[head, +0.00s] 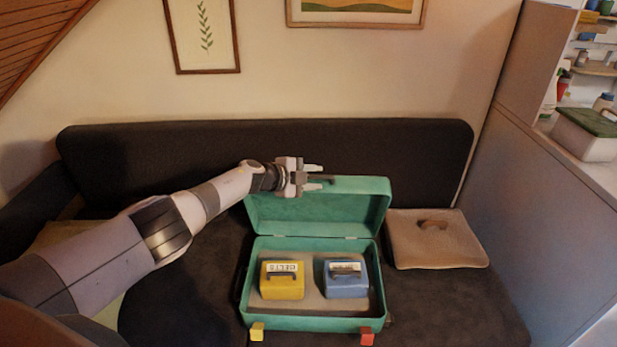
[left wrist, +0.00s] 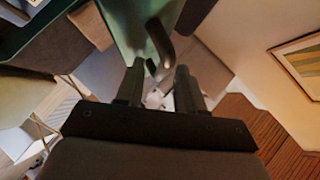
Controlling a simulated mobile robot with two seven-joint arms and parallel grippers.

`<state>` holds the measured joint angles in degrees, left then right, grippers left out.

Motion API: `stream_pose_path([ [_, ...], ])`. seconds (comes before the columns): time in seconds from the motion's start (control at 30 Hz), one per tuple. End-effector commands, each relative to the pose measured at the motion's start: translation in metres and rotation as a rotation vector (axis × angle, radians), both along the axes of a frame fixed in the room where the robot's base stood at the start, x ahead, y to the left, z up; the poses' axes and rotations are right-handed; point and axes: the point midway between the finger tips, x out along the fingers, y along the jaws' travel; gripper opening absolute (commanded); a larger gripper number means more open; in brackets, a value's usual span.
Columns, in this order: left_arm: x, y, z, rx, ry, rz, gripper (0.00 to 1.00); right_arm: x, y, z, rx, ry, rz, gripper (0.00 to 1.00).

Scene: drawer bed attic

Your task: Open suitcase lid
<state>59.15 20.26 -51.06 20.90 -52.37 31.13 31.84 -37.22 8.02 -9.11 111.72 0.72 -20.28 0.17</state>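The teal suitcase (head: 311,324) rests on the dark seat with its lid (head: 335,208) raised, roughly upright at the back. A dark handle (head: 323,179) sits on the lid's top edge. My left gripper (head: 313,178) is at that edge, its two fingers apart around the handle's level. In the left wrist view the curved handle (left wrist: 162,42) reaches toward the gap between the open fingers (left wrist: 160,82), with the green lid (left wrist: 128,30) beyond. Whether a finger touches the handle is unclear. My right gripper is out of view.
A yellow labelled box (head: 282,287) and a blue box (head: 346,286) stand in the suitcase base. A brown flat case (head: 436,248) lies to its right. The sofa backrest (head: 200,150) is close behind the lid. A grey partition (head: 545,220) bounds the right side.

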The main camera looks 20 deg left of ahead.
Motion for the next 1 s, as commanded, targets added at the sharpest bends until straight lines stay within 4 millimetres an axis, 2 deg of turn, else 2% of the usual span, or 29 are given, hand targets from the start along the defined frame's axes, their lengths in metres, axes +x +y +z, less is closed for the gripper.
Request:
stream_pose_path([
  [0.37,-0.022,0.012,0.016,0.001,0.001,0.0,0.39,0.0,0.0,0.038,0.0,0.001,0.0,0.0],
  [1.0,-0.055,0.031,0.028,0.001,0.0,0.0,0.39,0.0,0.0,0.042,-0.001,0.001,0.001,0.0],
])
